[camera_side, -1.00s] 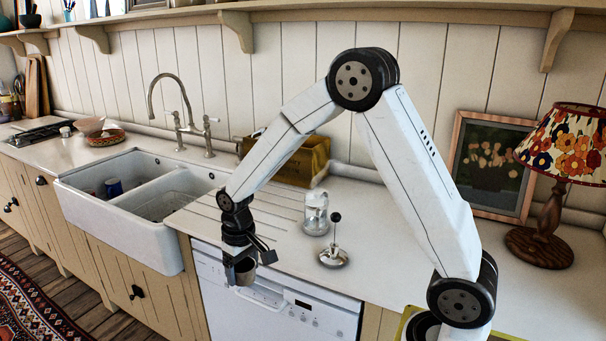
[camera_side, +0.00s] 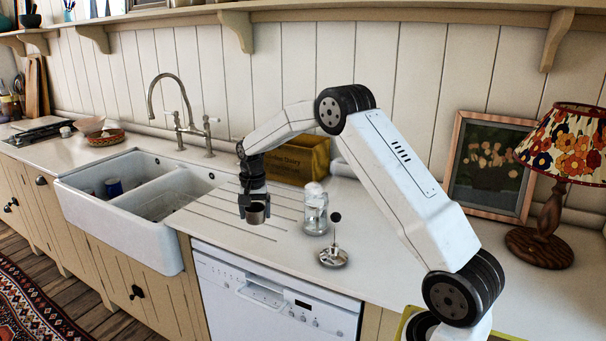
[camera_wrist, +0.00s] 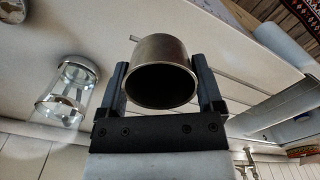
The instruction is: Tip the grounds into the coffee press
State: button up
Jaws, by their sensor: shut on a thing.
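My gripper (camera_side: 254,203) is shut on a small metal cup (camera_side: 256,214), held over the grooved drainboard left of the press. In the wrist view the cup (camera_wrist: 161,72) sits between both fingers, its dark mouth facing the camera; I cannot make out grounds inside. The coffee press (camera_side: 315,212) is a clear glass jar with metal bands, upright on the counter to the right of the cup and apart from it. It also shows in the wrist view (camera_wrist: 68,92). The press lid with plunger (camera_side: 334,257) lies on the counter in front of the press, its knob upward.
A yellow box (camera_side: 300,158) stands behind the press against the wall. The double sink (camera_side: 150,190) is to the left. A lamp (camera_side: 545,190) and a framed picture (camera_side: 487,166) stand at the right.

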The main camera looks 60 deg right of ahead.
jog(key=d+r+m, duration=0.1)
jog(key=d+m, duration=0.5)
jog(key=d, duration=0.7)
jog(key=shift+s+d+r, duration=0.2)
jog(key=shift+d, duration=0.2)
jog(key=shift+s, duration=0.1)
jog(key=shift+s+d+r+t+y, duration=0.35)
jog(key=shift+s+r+t, duration=0.5)
jog(key=shift+s+t, duration=0.3)
jog(key=shift+s+d+r+t+y, duration=0.2)
jog(key=shift+s+r+t+y, duration=0.1)
jog(key=shift+s+r+t, duration=0.9)
jog(key=shift+s+d+r+t+y, duration=0.35)
jog(key=shift+s+r+t, duration=0.35)
jog(key=shift+t, duration=0.75)
jog(key=shift+s+d+f+t+y, duration=0.1)
jog(key=shift+s+t+y, duration=0.15)
jog(key=shift+t, duration=0.8)
jog(key=shift+s+t+y, duration=0.3)
jog(key=shift+t, duration=0.7)
jog(key=shift+s+d+f+t+y, duration=0.1)
jog(key=shift+s+t+y, duration=0.15)
jog(key=shift+t, duration=0.8)
jog(key=shift+a, duration=0.1)
